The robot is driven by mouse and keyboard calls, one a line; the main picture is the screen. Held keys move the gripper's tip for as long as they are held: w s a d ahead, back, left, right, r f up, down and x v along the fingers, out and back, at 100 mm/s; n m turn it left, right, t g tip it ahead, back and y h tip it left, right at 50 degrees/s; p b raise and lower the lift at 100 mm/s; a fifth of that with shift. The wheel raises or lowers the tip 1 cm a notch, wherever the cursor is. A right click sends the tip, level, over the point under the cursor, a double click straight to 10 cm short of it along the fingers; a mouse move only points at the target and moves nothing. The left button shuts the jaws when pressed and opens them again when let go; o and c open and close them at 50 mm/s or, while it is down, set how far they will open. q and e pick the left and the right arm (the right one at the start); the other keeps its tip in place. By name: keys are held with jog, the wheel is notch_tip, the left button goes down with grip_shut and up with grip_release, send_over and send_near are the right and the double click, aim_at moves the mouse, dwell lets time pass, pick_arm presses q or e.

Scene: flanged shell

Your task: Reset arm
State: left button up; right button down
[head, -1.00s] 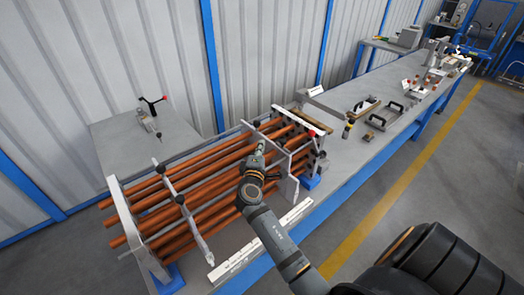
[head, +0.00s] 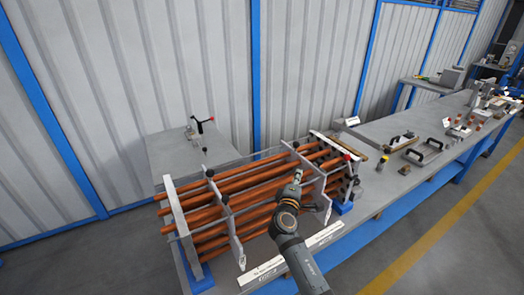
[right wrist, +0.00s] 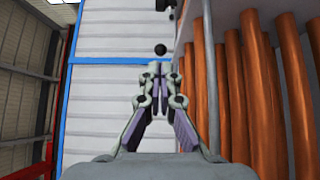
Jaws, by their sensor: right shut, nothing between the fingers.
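My right gripper (head: 296,180) is in front of and above the tube bundle in the head view. In the right wrist view its fingers (right wrist: 158,72) are closed together with nothing between them. The flanged shell assembly is a row of copper-coloured tubes (head: 232,187) running through upright grey plates (head: 181,222). The tubes also show close on the right side of the right wrist view (right wrist: 245,80). I cannot tell from these views whether the gripper touches the tubes. My left gripper is not in view.
A grey side table (head: 175,158) with a black-handled tool (head: 201,124) stands behind the bundle. The long workbench (head: 385,185) runs to the back right, with black-handled pieces (head: 432,144) and small parts on it. A ribbed wall (head: 180,70) stands behind. The floor (head: 440,240) at right is clear.

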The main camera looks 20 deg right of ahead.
jog(key=s+f+m+g+y, duration=0.2)
jog(key=s+f+m+g, duration=0.25)
jog(key=s+f, duration=0.3)
jog(key=s+a+f+m+g+y, duration=0.1)
jog(key=s+a+f+g+y, duration=0.2)
jog(key=s, duration=0.4)
jog(key=s+a+f+m+y, duration=0.2)
jog(key=s+a+y, duration=0.1)
jog(key=s+a, duration=0.35)
jog(key=s+a+f+m+g+y, duration=0.1)
jog(key=s+a+f+g+y, duration=0.2)
jog(key=s, duration=0.5)
notch_tip(320, 180, down, 26)
jog(key=s+d, duration=0.2)
jog(key=s+d+f+g, duration=0.1)
jog(key=s+f, duration=1.5)
jog(key=s, duration=0.2)
jog(key=shift+s+m+g, duration=0.35)
jog(key=shift+s+m, duration=0.05)
jog(key=shift+m, duration=0.05)
